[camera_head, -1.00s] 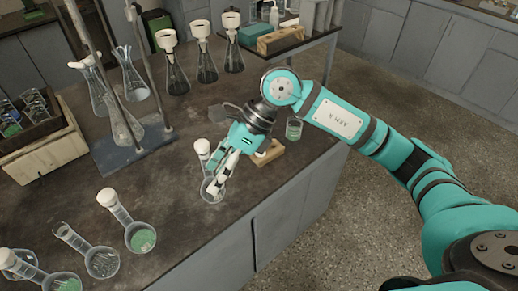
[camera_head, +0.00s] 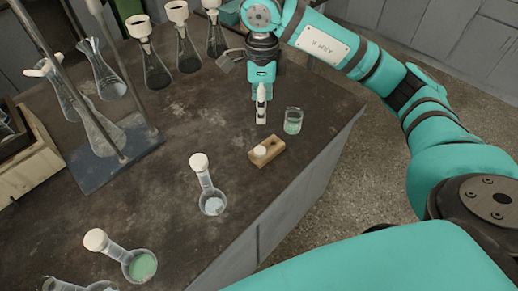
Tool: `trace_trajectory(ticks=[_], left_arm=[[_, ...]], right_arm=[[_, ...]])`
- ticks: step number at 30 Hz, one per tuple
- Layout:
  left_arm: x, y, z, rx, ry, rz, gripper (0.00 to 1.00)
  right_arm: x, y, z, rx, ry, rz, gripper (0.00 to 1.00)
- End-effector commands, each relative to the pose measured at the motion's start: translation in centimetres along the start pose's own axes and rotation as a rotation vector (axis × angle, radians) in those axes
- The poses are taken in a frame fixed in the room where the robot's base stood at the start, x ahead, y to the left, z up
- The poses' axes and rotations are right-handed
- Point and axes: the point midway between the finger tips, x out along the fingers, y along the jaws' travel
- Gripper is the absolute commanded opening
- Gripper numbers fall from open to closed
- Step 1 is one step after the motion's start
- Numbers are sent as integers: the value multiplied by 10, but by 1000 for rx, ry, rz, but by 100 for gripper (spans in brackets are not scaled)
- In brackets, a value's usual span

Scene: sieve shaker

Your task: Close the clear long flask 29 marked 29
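A clear long-necked flask (camera_head: 212,202) stands on the dark bench with a white stopper (camera_head: 199,160) at the top of its neck. I cannot read a 29 on it. A small wooden block (camera_head: 266,151) to its right holds a white stopper (camera_head: 260,151). My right gripper (camera_head: 261,116) is above the bench, beyond the block and clear of the flask. Its fingers show edge-on, so I cannot tell whether they are open or shut. Nothing shows in them. My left gripper is not in view.
A beaker (camera_head: 293,121) stands right of my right gripper, near the bench edge. A stoppered flask with green contents (camera_head: 142,266) is at front left. Several dark flasks (camera_head: 186,53) and a stand with a blue base (camera_head: 112,160) are behind. The bench middle is clear.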

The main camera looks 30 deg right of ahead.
Motion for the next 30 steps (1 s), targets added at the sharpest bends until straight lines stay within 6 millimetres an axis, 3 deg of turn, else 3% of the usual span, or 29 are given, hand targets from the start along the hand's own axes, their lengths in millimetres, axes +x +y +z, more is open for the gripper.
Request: trace_trajectory(ticks=[3, 6, 18, 23, 30], left_arm=[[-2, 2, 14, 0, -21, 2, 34], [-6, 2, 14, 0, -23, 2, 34], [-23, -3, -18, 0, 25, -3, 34], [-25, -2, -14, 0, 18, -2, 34], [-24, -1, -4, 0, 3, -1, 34]], right_arm=[[7, 0, 0, 0, 0, 3, 60], [23, 1, 0, 1, 2, 6, 60], [105, 1, 0, 1, 0, 5, 60], [120, 0, 1, 0, -2, 2, 60], [123, 0, 1, 0, -2, 1, 60]])
